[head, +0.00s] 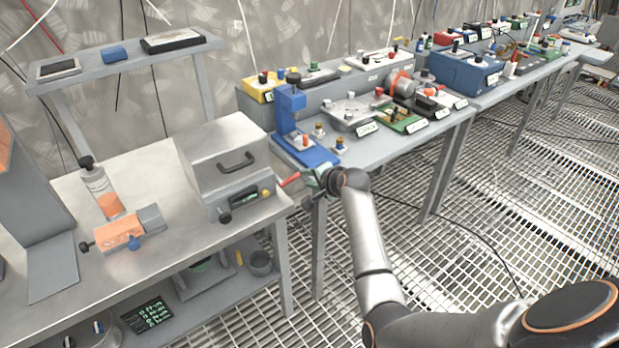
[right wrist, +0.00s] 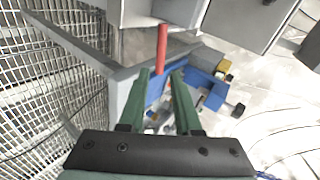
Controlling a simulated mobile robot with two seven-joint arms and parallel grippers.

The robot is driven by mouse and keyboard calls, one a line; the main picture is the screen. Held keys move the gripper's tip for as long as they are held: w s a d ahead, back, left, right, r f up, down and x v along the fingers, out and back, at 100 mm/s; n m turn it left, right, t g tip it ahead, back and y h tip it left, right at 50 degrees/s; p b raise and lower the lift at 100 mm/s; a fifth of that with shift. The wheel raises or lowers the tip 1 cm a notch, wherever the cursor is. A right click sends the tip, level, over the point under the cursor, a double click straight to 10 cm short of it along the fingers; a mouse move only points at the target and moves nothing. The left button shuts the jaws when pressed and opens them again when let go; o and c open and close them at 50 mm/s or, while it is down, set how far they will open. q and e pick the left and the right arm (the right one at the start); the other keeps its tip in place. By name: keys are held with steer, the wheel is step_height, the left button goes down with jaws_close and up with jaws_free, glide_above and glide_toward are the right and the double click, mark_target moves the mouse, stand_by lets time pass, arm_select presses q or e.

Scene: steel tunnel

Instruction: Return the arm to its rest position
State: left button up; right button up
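My right arm (head: 366,250) reaches from the lower right toward the gap between the two benches. Its gripper (head: 310,179) is beside the front right corner of a grey box with a black handle (head: 222,160). In the right wrist view, the two green fingers of my right gripper (right wrist: 161,74) stand apart, with no object clearly held. A red rod (right wrist: 162,48) lies just beyond the fingertips. The rod also shows in the head view (head: 290,181), pointing from the box toward the gripper. Whether it touches a finger is unclear. My left gripper is out of view.
A blue press-like stand (head: 290,108) is close behind the gripper on the second bench (head: 385,148). Open grating floor (head: 470,240) lies right of my arm.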

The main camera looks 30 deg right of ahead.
steer(key=shift+f, duration=0.1)
stand_by(0.3)
steer(key=s+a+f+n+g, duration=0.1)
steer(key=s+a+f+n, duration=0.2)
steer(key=s+f+n, duration=0.3)
steer(key=s+a+f+n, duration=0.3)
steer(key=s+f, duration=0.4)
steer(key=s, duration=0.1)
steer(key=s+a+f+n+y, duration=0.1)
steer(key=s+a+f+n, duration=0.1)
steer(key=s+a+n, duration=0.2)
steer(key=s+a+f+n+g+y, duration=0.1)
steer(key=s+a+n, duration=0.4)
steer(key=s+a, duration=0.5)
steer(key=s+f, duration=0.1)
steer(key=s, duration=0.5)
steer(key=shift+s+y, duration=0.2)
steer(key=shift+y, duration=0.1)
